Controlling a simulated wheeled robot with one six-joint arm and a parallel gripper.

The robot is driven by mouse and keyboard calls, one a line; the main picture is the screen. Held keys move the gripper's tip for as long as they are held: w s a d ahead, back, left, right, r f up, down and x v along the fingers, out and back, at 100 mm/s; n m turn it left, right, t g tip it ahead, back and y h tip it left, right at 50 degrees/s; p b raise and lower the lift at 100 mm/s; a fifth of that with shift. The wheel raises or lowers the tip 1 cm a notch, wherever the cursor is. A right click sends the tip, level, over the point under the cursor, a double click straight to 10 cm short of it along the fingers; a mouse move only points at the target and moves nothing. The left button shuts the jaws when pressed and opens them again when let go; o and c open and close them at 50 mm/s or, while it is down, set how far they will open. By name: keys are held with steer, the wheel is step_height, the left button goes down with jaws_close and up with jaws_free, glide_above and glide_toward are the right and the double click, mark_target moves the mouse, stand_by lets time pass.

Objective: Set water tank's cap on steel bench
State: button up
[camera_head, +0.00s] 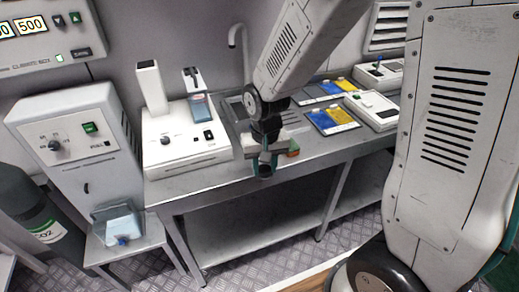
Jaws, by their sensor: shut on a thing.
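My gripper (265,167) hangs down at the front edge of the steel bench (228,186). It is shut on a small dark thing (265,171), mostly hidden between the fingers; I cannot tell for certain that it is the cap. A pale translucent blue container (118,220), which may be the water tank, sits on a low metal stand at the lower left, with a small blue part (122,241) at its front. Another blue container (199,107) stands upright in the white device on the bench.
The white device (185,145) fills the bench's left end. A small red and green thing (293,150) lies beside my gripper. Blue and yellow trays (332,120) and a white instrument (372,109) stand to the right. A sink and tap (238,38) are behind. Bare bench shows along the front.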

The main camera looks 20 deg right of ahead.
steer(key=w+d, duration=0.1)
steer(key=w, duration=0.2)
steer(key=w+d, duration=0.1)
steer(key=w, duration=0.3)
steer(key=w+d+f, duration=0.1)
steer(key=w, duration=0.3)
steer(key=shift+w+d+f, duration=0.1)
steer(key=shift+w, duration=0.1)
steer(key=shift+s+f, duration=0.1)
steer(key=shift+f, duration=1.65)
steer(key=shift+f, duration=0.15)
steer(key=o, duration=0.9)
steer(key=shift+o, duration=0.2)
